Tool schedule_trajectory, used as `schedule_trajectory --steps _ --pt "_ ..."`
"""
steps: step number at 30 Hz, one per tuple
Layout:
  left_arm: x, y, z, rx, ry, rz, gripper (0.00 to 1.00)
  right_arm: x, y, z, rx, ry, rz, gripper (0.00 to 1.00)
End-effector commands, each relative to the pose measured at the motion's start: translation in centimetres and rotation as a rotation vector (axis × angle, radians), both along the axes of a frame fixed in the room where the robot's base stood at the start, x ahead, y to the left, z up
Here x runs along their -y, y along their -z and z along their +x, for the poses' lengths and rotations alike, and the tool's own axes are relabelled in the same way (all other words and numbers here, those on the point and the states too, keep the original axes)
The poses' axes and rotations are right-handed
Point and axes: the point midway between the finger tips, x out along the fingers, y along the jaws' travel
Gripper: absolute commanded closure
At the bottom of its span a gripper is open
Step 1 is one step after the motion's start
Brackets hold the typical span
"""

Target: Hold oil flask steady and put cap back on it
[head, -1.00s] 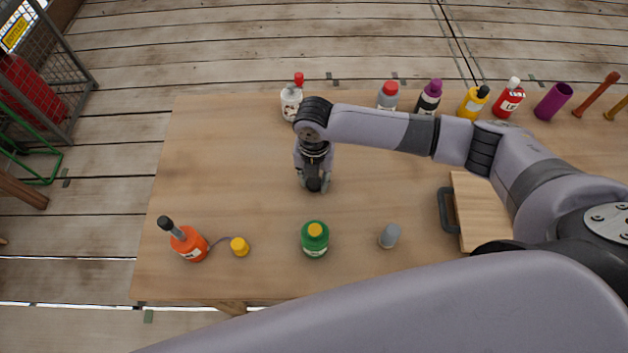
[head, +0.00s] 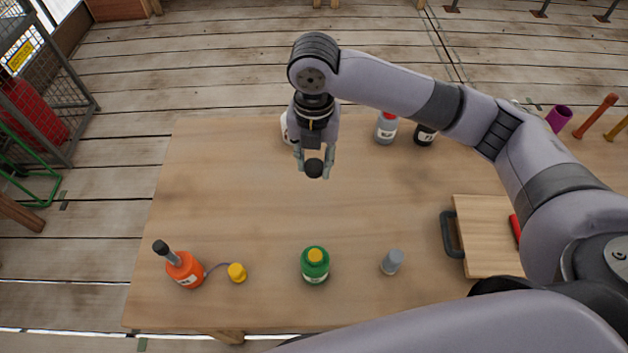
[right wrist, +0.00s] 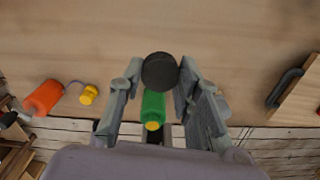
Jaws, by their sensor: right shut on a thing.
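My right gripper (head: 314,165) is shut on a small black round piece that looks like a cap (head: 314,168), held in the air above the table. In the right wrist view the black cap (right wrist: 160,71) sits between the fingertips. An orange flask (head: 187,269) with a grey, black-tipped spout stands tilted-looking at the front left of the table. A yellow cap (head: 237,273) lies beside it, joined by a thin grey cord. A green bottle (head: 315,266) with a yellow top stands front centre. No label reading oil is legible. My left gripper is not in view.
A small grey cylinder (head: 393,262) stands right of the green bottle. A wooden board with a dark handle (head: 451,234) lies at the right. Several bottles, including a grey one (head: 385,130), stand along the back edge. The middle of the table (head: 230,190) is clear.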

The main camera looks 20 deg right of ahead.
Motion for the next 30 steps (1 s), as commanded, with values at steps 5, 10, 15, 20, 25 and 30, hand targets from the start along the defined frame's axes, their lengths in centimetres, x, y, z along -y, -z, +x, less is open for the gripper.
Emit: schedule_trajectory --steps 5,10,15,20,25,30 --pt "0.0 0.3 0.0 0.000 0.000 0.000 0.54 0.0 -2.5 0.0 0.001 -0.001 0.000 0.80" --pt "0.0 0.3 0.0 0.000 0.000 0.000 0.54 0.0 -3.4 0.0 0.000 -0.001 0.001 0.80" --pt "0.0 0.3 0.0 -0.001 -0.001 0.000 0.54 0.0 -3.5 0.0 -0.001 -0.001 0.000 0.80" --pt "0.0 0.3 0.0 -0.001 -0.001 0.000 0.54 0.0 -3.5 0.0 -0.001 -0.001 0.000 0.80" --pt "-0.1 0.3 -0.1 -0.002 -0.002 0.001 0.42 -0.1 -3.4 0.0 -0.001 0.001 0.000 0.80" --pt "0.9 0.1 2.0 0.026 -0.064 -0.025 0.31 -0.8 -3.1 0.4 -0.005 0.064 0.005 0.80"
